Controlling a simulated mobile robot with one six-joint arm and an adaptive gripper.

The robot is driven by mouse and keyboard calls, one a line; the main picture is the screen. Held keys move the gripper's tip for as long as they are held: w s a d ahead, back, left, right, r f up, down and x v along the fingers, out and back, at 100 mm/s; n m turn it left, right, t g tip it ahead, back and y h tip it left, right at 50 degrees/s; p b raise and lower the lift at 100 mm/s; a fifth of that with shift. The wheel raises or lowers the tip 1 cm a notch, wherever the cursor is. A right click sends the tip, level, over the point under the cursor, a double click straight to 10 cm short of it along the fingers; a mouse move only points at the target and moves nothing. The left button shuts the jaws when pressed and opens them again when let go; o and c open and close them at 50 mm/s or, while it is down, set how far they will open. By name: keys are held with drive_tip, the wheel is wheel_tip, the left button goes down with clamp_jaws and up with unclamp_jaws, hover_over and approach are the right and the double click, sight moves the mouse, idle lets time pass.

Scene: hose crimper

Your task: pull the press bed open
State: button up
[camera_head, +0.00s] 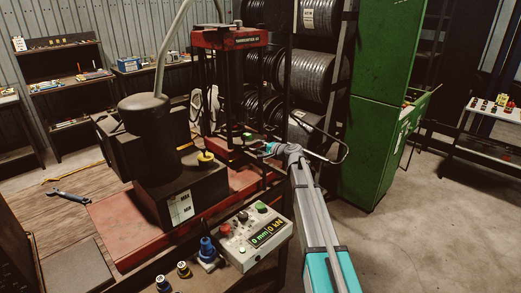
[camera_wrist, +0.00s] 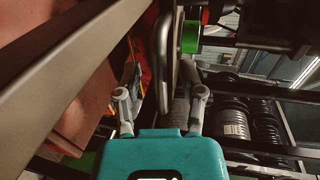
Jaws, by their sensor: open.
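My gripper (camera_head: 266,150) is at the right side of the press, by this low part. In the wrist view my gripper (camera_wrist: 160,93) is open, with its two grey fingers apart. A dark, rounded upright bar like a handle (camera_wrist: 163,50) shows ahead, between the fingers' lines. I cannot tell whether the fingers touch it.
A dark pump with a tank (camera_head: 147,130) stands left of the press. Hose coils (camera_head: 310,75) and a green cabinet (camera_head: 375,110) stand behind. The floor (camera_head: 420,240) at right is clear.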

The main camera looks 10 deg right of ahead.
drive_tip(key=shift+c, duration=0.2)
clamp_jaws()
drive_tip(key=shift+s, duration=0.15)
idle(0.3)
